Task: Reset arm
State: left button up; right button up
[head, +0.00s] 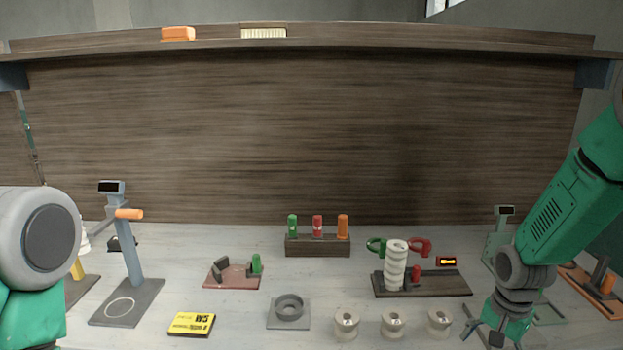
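My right arm comes in from the right with green and grey links and bends down to the table's front right. My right gripper (488,336) is at the bottom edge of the view, by the rightmost white spool. Its fingers are partly cut off, so I cannot tell how far they are apart. I see nothing clearly held in it. My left arm shows only as a large grey joint and a green link at the left edge. My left gripper is out of view.
The pale table (250,245) holds a blue-grey stand (128,255), yellow box (191,324), red-brown fixture (232,277), grey ring (289,308), wooden rack (318,245) with three bottles, dark board (440,283) with a white coil (396,262), and three spools (392,322). A shelf (350,38) runs behind.

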jog(key=s+a+f+n+b, duration=0.35)
jog(key=s+f, duration=0.25)
jog(key=f, duration=0.3)
jog(key=s+a+f+n+b, duration=0.35)
jog(key=s+f, duration=0.25)
jog(key=f, duration=0.3)
jog(key=s+a+f+n+b, duration=0.2)
jog(key=s+f+n, duration=0.1)
jog(key=s, duration=0.4)
jog(key=s+a+f+n+b, duration=0.1)
jog(key=s+a+f+n, duration=0.2)
jog(key=s, duration=0.4)
jog(key=shift+f+b, duration=0.15)
jog(key=shift+b, duration=0.25)
jog(key=shift+w, duration=0.1)
jog(key=shift+d, duration=0.1)
